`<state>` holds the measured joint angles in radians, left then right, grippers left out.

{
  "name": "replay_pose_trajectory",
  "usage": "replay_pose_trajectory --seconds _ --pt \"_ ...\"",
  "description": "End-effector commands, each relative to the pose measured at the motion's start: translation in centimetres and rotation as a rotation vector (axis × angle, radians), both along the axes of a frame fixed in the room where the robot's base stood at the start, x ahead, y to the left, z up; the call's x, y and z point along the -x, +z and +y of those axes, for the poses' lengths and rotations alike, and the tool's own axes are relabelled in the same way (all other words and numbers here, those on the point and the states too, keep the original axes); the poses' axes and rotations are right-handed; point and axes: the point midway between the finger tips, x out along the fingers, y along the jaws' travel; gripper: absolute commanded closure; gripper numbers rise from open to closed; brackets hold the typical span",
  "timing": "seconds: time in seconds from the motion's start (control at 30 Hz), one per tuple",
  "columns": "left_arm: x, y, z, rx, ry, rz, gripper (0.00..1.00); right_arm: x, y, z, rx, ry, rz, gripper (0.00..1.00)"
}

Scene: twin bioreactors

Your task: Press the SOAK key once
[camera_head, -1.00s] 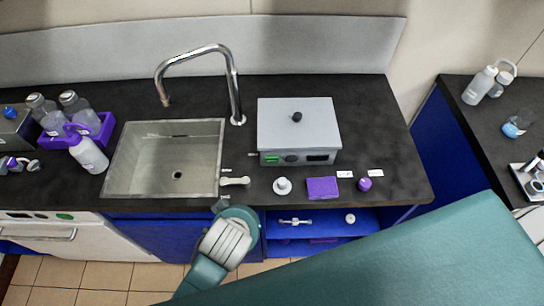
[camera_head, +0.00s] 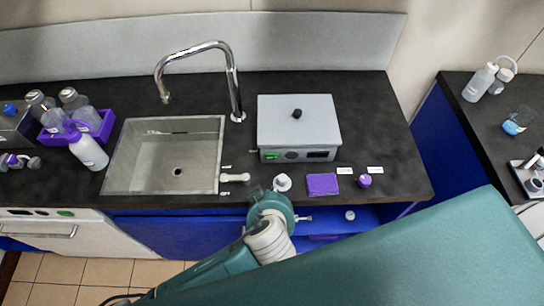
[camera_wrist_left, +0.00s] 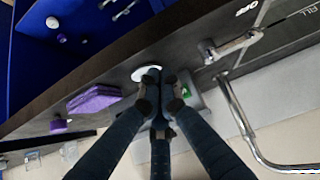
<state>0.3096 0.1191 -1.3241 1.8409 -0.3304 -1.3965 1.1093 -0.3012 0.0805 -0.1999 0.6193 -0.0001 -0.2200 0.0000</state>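A grey box with a lid and black knob (camera_head: 298,125) stands on the dark counter. Its front panel has a green element (camera_head: 271,156), a dark round part and a dark window. No SOAK lettering is readable. My left gripper (camera_head: 262,192) is at the counter's front edge, in front of the box and beside a white round knob-like piece (camera_head: 283,182). In the left wrist view its fingertips (camera_wrist_left: 161,84) are drawn together, seemingly empty, in front of the white piece (camera_wrist_left: 146,73). The green element (camera_wrist_left: 186,90) shows just beyond them. My right gripper is out of view.
A purple pad (camera_head: 322,184) and purple cap (camera_head: 364,181) lie right of the white piece. A pale lever (camera_head: 235,177) lies left of it, by the sink (camera_head: 165,155) and tall faucet (camera_head: 234,85). The white appliance (camera_head: 40,232) at left has a green mark.

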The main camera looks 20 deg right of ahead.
Motion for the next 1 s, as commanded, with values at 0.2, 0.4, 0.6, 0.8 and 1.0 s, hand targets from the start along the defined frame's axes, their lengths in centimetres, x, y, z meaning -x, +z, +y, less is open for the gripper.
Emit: replay_pose_trajectory --seconds 0.2,0.4,0.6,0.8,1.0 --pt "-2.9 -0.3 -0.8 0.000 0.000 -0.004 1.00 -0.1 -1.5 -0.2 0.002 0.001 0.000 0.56" --pt "-5.5 -0.1 -1.6 0.000 0.001 -0.002 1.00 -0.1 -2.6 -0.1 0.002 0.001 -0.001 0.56" --pt "-7.2 0.0 -2.1 -0.001 0.001 0.000 1.00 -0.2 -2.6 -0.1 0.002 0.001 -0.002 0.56" --pt "-7.7 0.0 -2.2 0.000 0.000 0.000 1.00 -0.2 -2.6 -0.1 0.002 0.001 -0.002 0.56" --pt "-7.8 0.0 -2.2 0.000 0.000 0.000 1.00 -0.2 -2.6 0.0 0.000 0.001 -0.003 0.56"
